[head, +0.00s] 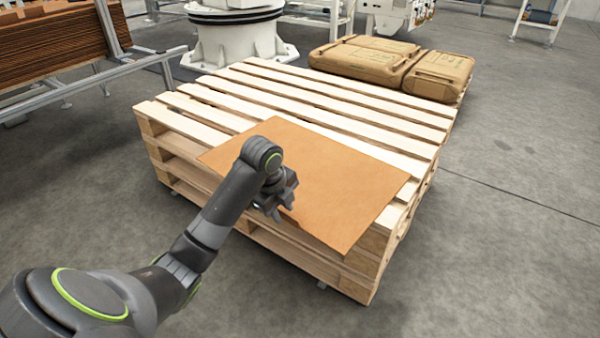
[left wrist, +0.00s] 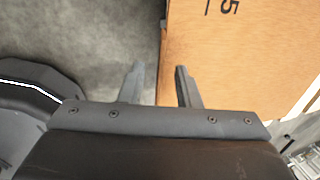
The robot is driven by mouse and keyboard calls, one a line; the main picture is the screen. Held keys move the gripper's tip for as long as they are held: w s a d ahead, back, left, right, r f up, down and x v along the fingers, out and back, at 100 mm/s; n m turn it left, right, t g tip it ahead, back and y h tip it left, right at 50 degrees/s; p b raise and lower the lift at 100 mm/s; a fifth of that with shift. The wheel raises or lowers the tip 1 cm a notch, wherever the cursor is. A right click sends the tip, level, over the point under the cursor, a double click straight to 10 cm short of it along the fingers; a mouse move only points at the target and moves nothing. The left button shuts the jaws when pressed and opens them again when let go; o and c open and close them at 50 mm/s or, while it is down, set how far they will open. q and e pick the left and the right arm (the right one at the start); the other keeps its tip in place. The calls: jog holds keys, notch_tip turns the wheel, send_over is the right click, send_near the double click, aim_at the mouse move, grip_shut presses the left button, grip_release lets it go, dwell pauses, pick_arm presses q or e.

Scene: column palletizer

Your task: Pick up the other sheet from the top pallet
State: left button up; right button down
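One flat brown sheet (head: 345,185) lies on the near right part of the top pallet (head: 215,97), overhanging its near edge a little. In the left wrist view the sheet (left wrist: 240,60) bears a printed dark marking. My left gripper (head: 279,208) is at the sheet's near edge. In the left wrist view its two fingers (left wrist: 160,84) stand apart, with the sheet's edge line between them; one finger shows against the sheet and the other against the floor. I cannot tell whether either touches the sheet. My right gripper is in neither view.
Brown sacks (head: 368,62) lie at the pallet stack's far right. A white machine base (head: 235,38) stands behind the pallets. A rack with stacked brown sheets (head: 50,48) is at the upper left. The grey floor (head: 500,220) on the right is clear.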

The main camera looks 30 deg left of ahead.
pick_arm(q)
jog(key=shift+x, duration=0.85)
grip_shut()
